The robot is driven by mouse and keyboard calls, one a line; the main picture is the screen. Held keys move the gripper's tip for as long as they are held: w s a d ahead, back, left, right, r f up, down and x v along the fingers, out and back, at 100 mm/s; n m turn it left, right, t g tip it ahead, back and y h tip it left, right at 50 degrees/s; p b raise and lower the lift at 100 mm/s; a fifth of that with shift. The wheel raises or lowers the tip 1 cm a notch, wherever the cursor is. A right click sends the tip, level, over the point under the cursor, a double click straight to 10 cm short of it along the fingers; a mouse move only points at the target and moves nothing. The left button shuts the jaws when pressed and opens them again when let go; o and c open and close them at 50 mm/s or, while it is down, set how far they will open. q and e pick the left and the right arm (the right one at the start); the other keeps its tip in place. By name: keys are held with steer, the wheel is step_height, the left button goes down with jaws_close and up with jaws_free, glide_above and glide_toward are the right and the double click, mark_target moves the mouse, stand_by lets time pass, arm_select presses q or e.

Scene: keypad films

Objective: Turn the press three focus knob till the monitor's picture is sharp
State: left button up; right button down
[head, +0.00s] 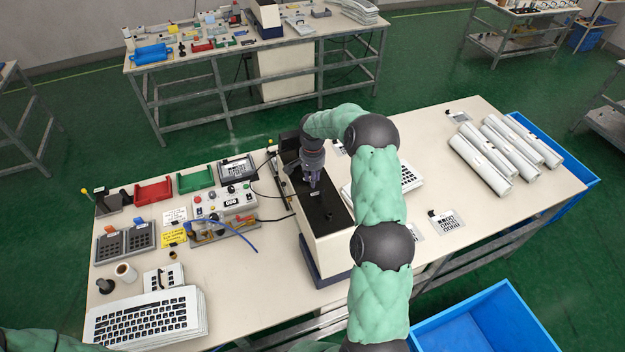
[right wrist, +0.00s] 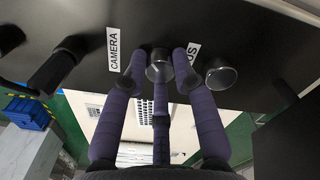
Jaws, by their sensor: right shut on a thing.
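The press (head: 327,245) is a pale box with a dark top on the bench. My right gripper (head: 314,178) reaches down onto that top. In the right wrist view its purple fingers (right wrist: 158,62) are shut on a round dark knob (right wrist: 160,70), between a label reading CAMERA (right wrist: 113,50) and a partly hidden label ending in US (right wrist: 191,70). A second knob (right wrist: 220,76) stands to the right, untouched. My left gripper is not in view.
Left of the press stand a control box (head: 225,202), a red bin (head: 154,191) and a green bin (head: 196,178). A keypad sheet stack (head: 145,315) lies at the front left. White rolls (head: 480,165) lie at the right. A blue crate (head: 480,325) stands below the bench.

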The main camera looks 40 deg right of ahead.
stand_by(0.5)
steer(key=c, duration=1)
jaws_free()
step_height(320, 180, up, 12)
steer(key=shift+f, duration=0.1)
